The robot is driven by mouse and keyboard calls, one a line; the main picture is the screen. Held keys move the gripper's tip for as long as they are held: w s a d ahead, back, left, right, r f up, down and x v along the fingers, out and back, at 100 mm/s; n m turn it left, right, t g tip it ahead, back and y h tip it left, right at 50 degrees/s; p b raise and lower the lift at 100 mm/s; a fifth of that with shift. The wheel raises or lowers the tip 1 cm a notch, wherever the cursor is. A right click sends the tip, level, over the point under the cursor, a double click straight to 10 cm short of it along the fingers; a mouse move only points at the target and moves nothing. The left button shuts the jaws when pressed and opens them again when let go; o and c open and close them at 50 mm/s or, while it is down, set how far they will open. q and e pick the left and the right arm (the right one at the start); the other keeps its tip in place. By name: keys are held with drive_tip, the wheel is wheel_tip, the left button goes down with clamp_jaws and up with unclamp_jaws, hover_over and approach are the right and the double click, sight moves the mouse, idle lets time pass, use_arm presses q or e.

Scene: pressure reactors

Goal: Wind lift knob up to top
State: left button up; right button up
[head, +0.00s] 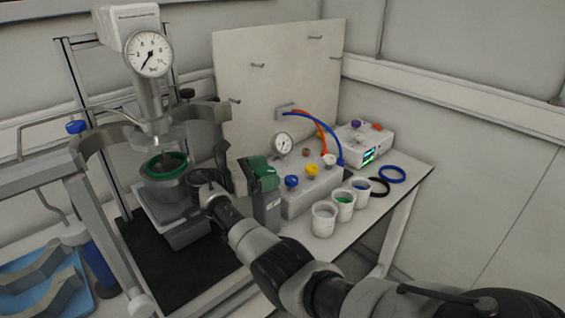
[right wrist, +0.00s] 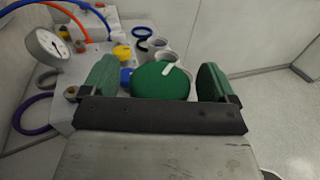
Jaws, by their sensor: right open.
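The green knob (right wrist: 160,82), a round disc with a pale mark on it, lies between the two green fingers of my right gripper (right wrist: 156,84) in the right wrist view. A gap shows on both sides, so the fingers are open and appear clear of it. In the head view my right gripper (head: 262,173) is right of the reactor; I cannot clearly tell the knob apart from the green fingers there. The reactor vessel (head: 165,187) with a green ring stands under the head with a pressure gauge (head: 149,53). My left gripper is not in view.
A grey box with blue, yellow and white knobs (head: 312,170) stands close right of my gripper, with a gauge (head: 283,145) behind. White cups (head: 324,219) line the bench's front right. Blue and black rings lie beyond. A pegboard (head: 275,85) stands behind.

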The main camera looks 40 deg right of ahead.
sight(265, 170)
wheel_tip(265, 170, up, 3)
drive_tip(key=shift+r, duration=0.2)
drive_tip(key=s+d+r, duration=0.5)
drive_tip(key=s+r, duration=0.1)
drive_tip(key=s, duration=0.4)
drive_tip(key=shift+s+d+r+p, duration=0.2)
drive_tip(key=shift+d+r+p, duration=0.05)
drive_tip(key=shift+r+p, duration=0.15)
